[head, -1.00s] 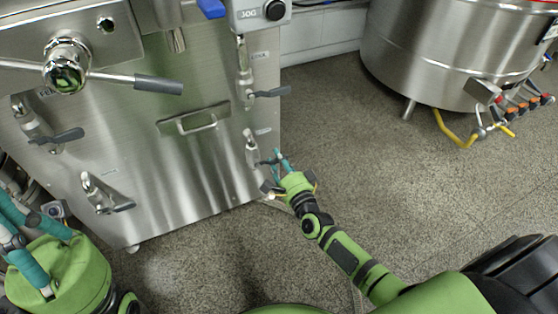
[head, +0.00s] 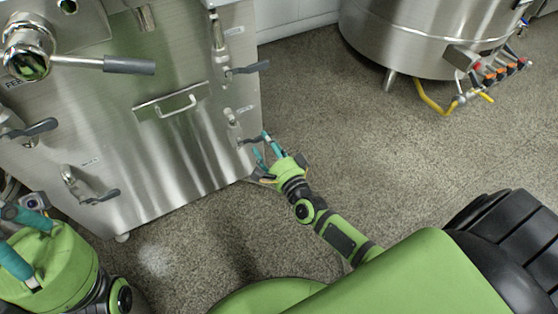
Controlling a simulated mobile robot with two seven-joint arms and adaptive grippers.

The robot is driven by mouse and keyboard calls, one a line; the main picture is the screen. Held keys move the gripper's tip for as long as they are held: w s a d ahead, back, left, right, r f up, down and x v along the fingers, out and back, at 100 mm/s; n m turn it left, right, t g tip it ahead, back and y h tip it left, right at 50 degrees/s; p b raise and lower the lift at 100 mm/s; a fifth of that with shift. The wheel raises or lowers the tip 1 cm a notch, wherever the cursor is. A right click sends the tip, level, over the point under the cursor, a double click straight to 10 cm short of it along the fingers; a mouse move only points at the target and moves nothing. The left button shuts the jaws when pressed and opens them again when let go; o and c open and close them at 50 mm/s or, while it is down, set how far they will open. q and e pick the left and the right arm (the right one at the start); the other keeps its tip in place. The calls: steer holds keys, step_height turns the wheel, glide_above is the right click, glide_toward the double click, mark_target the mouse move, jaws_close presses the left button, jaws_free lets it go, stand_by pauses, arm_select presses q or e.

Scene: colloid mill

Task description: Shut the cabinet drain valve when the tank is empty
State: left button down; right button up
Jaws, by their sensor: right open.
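The steel cabinet (head: 150,140) stands at the left in the head view. Several small valves with dark lever handles are on its front; their labels are too small to read. The lower right valve (head: 232,118) has its dark handle (head: 248,141) pointing right, roughly level. My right gripper (head: 262,150) is open, its teal fingers just right of and below that handle, close to the cabinet's right edge. Contact with the handle cannot be made out. My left gripper (head: 20,240) is at the lower left, fingers spread, near the cabinet's front. No tank contents are visible.
A drawer-like pull handle (head: 178,107) and a grey-gripped crossbar (head: 128,66) stick out from the cabinet. A round steel vessel (head: 410,35) with a yellow hose (head: 432,100) stands at the upper right. The speckled floor (head: 400,170) between them is clear.

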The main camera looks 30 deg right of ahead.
steer(key=s, duration=0.9)
steer(key=shift+d, duration=0.15)
